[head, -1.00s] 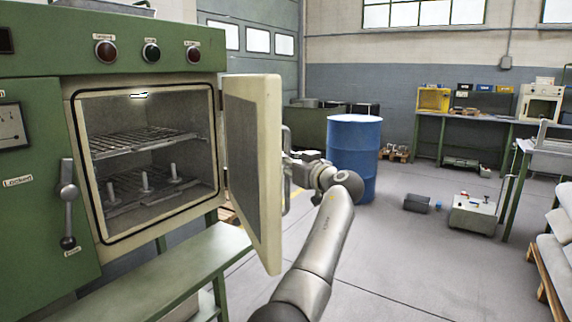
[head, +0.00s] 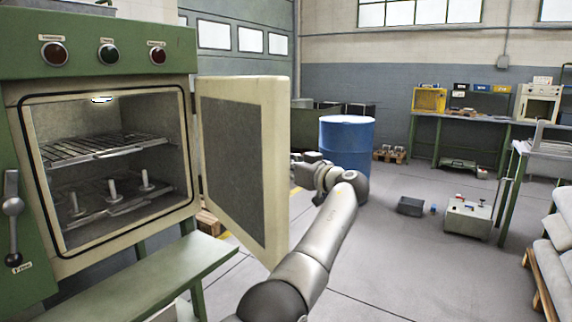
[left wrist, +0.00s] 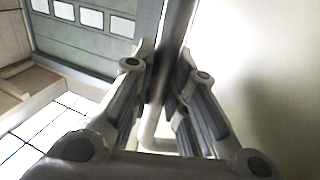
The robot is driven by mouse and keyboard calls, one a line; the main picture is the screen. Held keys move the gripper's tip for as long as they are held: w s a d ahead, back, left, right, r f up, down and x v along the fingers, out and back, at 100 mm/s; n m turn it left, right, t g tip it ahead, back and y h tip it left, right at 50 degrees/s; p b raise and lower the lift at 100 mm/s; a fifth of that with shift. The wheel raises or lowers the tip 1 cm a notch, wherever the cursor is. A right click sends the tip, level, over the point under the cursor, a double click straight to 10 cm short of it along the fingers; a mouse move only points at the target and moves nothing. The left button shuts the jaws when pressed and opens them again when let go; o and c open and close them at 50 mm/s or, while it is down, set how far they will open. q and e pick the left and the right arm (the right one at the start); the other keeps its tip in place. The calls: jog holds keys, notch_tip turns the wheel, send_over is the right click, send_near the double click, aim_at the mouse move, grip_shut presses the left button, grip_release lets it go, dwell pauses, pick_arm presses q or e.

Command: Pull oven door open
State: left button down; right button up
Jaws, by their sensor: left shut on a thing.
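The green oven (head: 180,38) stands at the left in the head view, with its chamber open to view. Its cream door (head: 240,165) stands wide open, its grey inner panel facing me. The door handle (left wrist: 178,35) shows as a metal bar in the left wrist view; in the head view the door hides it. My left gripper (left wrist: 164,82) is shut on the handle, one finger on each side of the bar. In the head view my left arm reaches behind the door's outer edge, and the fingertips are hidden there. My right gripper is not in view.
A wire rack (head: 100,148) is inside the oven. A green bench (head: 150,275) stands below the door. A blue barrel (head: 347,145) stands behind my left arm.

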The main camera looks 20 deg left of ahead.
pick_arm(q)
jog(key=shift+f, duration=0.2)
jog(key=c, duration=1.4)
grip_release()
jog(key=shift+w+d, duration=0.1)
jog(key=v, duration=1.2)
jog(key=shift+r, duration=0.1)
